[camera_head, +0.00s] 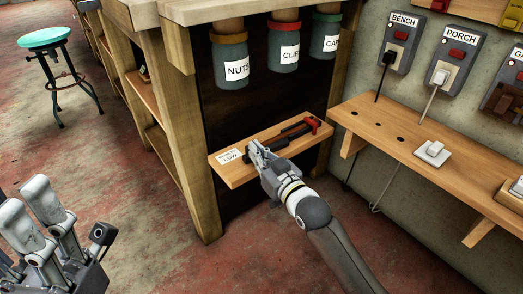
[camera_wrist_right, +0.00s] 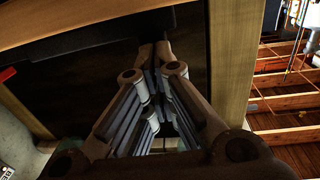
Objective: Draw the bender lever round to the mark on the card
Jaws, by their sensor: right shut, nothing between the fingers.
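The bender is a dark bar assembly (camera_head: 288,137) with a red end (camera_head: 313,124), lying along a wooden shelf board (camera_head: 238,176). I cannot clearly tell the lever from the rest of it. A white card (camera_head: 229,156) reading LOW lies at the board's left end; its mark is too small to see. My right gripper (camera_head: 254,148) is shut and empty beside the card, at the left end of the bar. The wrist view shows its fingertips (camera_wrist_right: 155,48) together near a dark bar (camera_wrist_right: 95,45). My left gripper (camera_head: 28,197) is open and empty, away at lower left.
Jars labelled NUTS (camera_head: 231,63), CLIPS (camera_head: 283,48) and one partly hidden (camera_head: 326,36) hang above the board. A wooden post (camera_head: 190,150) stands left of it. A wall shelf (camera_head: 440,165) with plugs is at right. A stool (camera_head: 46,40) stands far left on open floor.

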